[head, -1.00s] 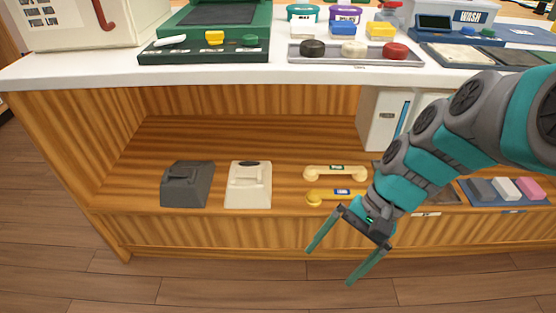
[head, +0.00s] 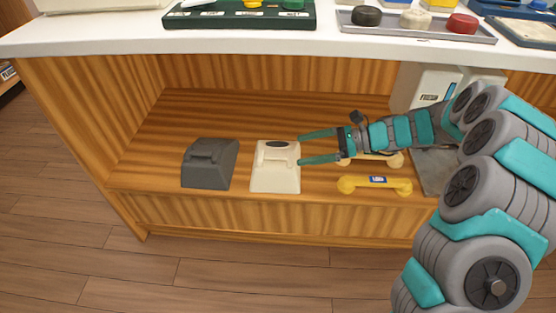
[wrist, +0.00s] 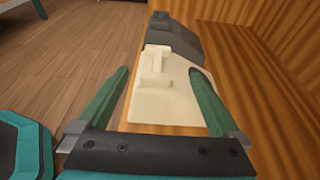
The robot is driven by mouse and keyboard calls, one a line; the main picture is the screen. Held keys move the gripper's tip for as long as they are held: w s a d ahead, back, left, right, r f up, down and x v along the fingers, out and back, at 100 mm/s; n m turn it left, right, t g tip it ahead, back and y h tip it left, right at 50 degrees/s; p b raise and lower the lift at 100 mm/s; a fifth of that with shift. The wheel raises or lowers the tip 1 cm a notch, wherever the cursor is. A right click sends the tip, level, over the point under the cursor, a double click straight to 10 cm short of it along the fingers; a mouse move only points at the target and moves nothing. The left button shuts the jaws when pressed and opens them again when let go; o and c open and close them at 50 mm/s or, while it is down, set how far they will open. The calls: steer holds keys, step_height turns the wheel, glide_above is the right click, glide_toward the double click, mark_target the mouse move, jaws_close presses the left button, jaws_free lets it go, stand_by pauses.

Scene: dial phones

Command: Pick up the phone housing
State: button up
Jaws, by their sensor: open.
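A cream phone housing (head: 275,170) and a dark grey phone housing (head: 209,165) sit side by side on the wooden shelf under the counter. My gripper (head: 301,149) is open and points left, its fingertips at the right side of the cream housing. In the wrist view the cream housing (wrist: 164,95) lies ahead between the two green fingers of my gripper (wrist: 158,78). I cannot tell whether the fingers touch it. The grey housing (wrist: 172,38) shows beyond it.
A yellow handset (head: 375,185) lies at the shelf's front, right of the cream housing. A cream handset (head: 396,160) is partly hidden behind my arm. A white box (head: 424,86) stands at the back right. The white counter (head: 230,43) overhangs the shelf (head: 140,160), whose left end is clear.

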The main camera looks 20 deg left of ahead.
mark_target(281, 156)
steer(key=shift+x, duration=1.25)
steer(key=shift+f+b+x, duration=0.2)
steer(key=shift+x, duration=1.1)
steer(key=shift+f+b+x, duration=0.15)
steer(key=shift+f+x, duration=0.05)
steer(key=shift+x, duration=1.15)
steer(key=shift+s+d, duration=0.15)
steer(key=shift+c, duration=0.4)
jaws_close()
